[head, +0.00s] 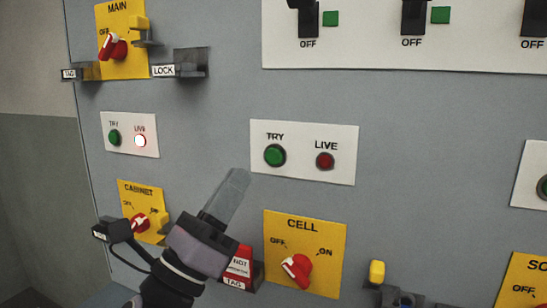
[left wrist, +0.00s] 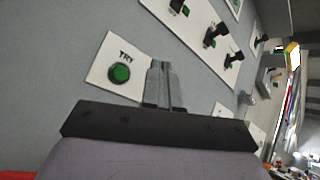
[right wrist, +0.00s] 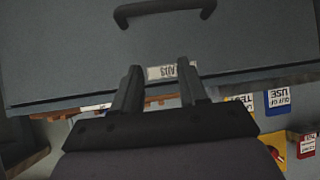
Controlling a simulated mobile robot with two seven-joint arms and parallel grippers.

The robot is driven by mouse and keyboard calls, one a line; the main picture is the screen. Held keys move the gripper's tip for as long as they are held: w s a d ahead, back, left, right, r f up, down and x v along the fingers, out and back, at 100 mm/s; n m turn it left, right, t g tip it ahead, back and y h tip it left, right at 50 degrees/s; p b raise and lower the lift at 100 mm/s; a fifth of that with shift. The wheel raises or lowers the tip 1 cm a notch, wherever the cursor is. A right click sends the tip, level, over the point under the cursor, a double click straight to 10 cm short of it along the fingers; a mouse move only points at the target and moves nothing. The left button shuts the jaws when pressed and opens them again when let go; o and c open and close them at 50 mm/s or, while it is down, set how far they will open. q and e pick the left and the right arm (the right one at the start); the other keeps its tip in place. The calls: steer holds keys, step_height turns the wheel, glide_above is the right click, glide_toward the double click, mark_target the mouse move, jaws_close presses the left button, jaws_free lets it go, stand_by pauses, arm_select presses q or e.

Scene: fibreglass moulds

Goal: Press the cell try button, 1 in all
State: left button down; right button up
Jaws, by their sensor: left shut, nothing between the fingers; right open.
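The cell TRY button (head: 275,155) is a green round button on a white plate (head: 303,171) above the yellow CELL switch plate (head: 304,226). A dark red LIVE lamp (head: 325,161) sits to its right. My left gripper (head: 237,178) is shut and empty, its tips below and left of the green button, apart from it in the picture. In the left wrist view the green TRY button (left wrist: 120,72) shows left of the shut fingers (left wrist: 163,68). My right gripper (right wrist: 160,80) is open and empty before a grey drawer front (right wrist: 80,60).
A second TRY button (head: 115,138) with a brightly lit LIVE lamp (head: 140,141) is at the left. The red CELL knob (head: 297,269) points toward OFF. A LOCK holder (head: 190,64) and a yellow padlock-like piece (head: 377,272) stick out from the panel.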

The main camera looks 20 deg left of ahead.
mark_target(274, 156)
arm_select(q)
steer(key=shift+w+a+b, duration=0.15)
steer(key=shift+w+b, duration=0.15)
steer(key=shift+w, duration=1.9)
steer(key=shift+w+a+b, duration=0.1)
steer(key=shift+w+b, duration=0.2)
steer(key=shift+w, duration=1.85)
steer(key=shift+w, duration=0.1)
steer(key=shift+w, duration=0.3)
steer(key=shift+w, duration=0.4)
steer(key=shift+s, duration=0.8)
